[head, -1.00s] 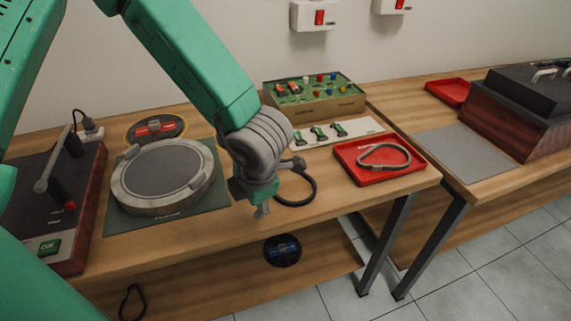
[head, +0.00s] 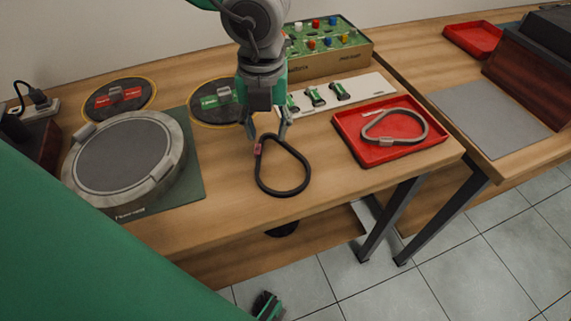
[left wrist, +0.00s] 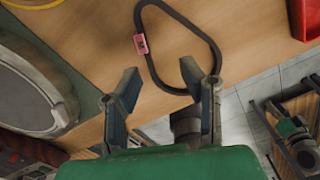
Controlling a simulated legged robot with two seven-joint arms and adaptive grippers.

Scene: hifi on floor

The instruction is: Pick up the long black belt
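The long black belt (head: 283,193) lies as a rounded loop on the wooden bench top, with a pink tag (head: 258,150) at its far left part. It also shows in the left wrist view (left wrist: 213,45), beyond my fingertips. My left gripper (head: 269,136) points down over the far end of the loop. Its two fingers stand apart with nothing between them in the left wrist view (left wrist: 160,74). Whether a fingertip touches the belt is unclear. A small green and black part at the bottom of the head view (head: 267,305) may be my right gripper; its fingers cannot be made out.
A red tray (head: 378,157) with a grey belt (head: 375,130) stands right of the black belt. A round grey device (head: 128,160) sits on a green mat at left. Behind stand a white strip with green clips (head: 360,88) and a button box (head: 352,58).

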